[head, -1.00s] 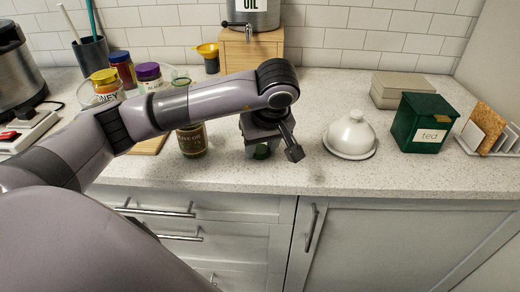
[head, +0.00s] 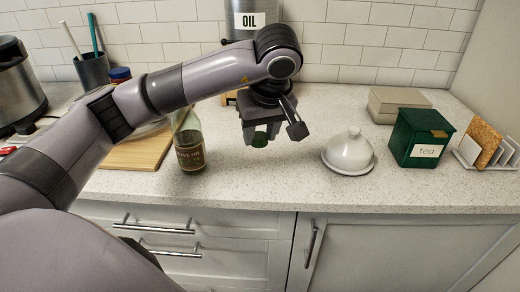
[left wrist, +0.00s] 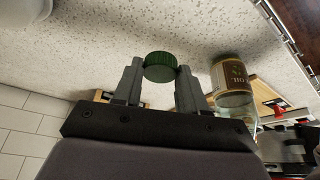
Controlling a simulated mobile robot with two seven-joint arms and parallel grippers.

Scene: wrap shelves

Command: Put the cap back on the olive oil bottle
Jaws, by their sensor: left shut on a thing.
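The olive oil bottle (head: 189,148) stands upright on the counter in the head view, its top partly hidden behind my left arm. Its label and glass also show in the left wrist view (left wrist: 231,77). My left gripper (head: 261,140) is to the right of the bottle, apart from it, pointing down. It is shut on the green cap (left wrist: 160,67), held between the fingertips. The cap also shows as a small dark green spot in the head view (head: 259,140). My right gripper is not in view.
A wooden board (head: 135,152) lies left of the bottle. A white domed dish (head: 349,152), a green tea box (head: 420,138) and a rack (head: 487,150) stand to the right. An oil dispenser (head: 251,22) is behind my arm. The counter front is clear.

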